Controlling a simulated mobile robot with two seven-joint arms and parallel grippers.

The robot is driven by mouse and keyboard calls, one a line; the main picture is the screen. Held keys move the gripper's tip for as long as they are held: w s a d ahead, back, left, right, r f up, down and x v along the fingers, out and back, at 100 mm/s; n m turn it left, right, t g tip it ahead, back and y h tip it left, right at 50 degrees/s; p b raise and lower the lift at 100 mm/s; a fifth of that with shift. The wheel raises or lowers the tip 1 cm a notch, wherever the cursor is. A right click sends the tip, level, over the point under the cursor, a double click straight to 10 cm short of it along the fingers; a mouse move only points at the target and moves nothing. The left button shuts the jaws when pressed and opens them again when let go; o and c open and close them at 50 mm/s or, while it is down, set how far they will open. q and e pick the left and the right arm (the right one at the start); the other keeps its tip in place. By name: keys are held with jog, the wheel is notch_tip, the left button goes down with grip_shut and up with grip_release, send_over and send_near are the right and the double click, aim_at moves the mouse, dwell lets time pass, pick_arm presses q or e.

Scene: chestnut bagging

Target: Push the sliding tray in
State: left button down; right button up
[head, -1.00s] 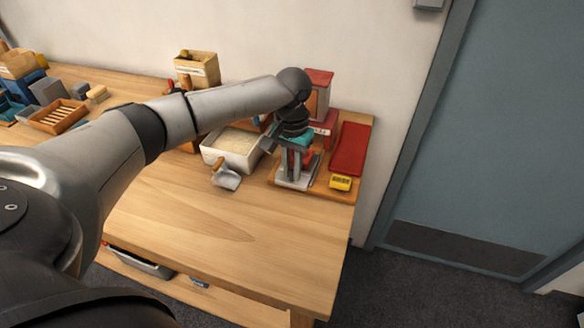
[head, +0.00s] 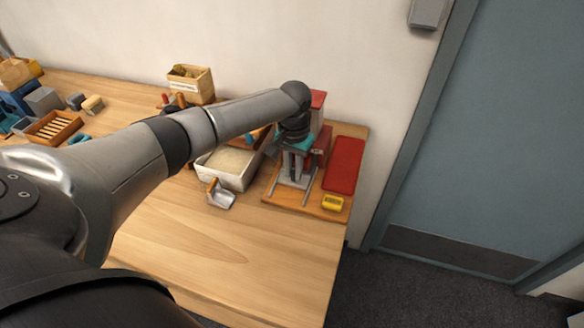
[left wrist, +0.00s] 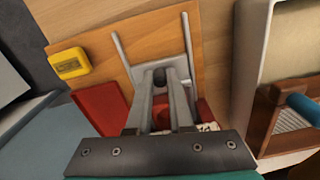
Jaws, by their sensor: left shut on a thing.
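The sliding tray (head: 284,180) is a grey plate between two pale rails on a wooden base board (head: 322,212). It stands towards the back of the rails, below a red machine (head: 318,102); the rails' front ends are bare. My left gripper (head: 292,177) points down over the tray. The arm and gripper hide much of the tray and machine. My right gripper is not in view.
A red panel (head: 345,165) and a yellow device (head: 333,203) lie right of the rails. A white bin (head: 207,171) with pale contents and a metal scoop (head: 221,195) stand left. The table front (head: 240,250) is clear. A wall is behind.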

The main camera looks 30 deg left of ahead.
pick_arm(q)
jog(key=shift+w, duration=0.25)
jog(key=shift+a, duration=0.1)
jog(key=shift+s, duration=0.1)
jog(key=c, duration=0.8)
grip_release()
notch_tip(320, 180, up, 15)
jog(key=p, duration=0.2)
jog(key=shift+r, duration=0.15)
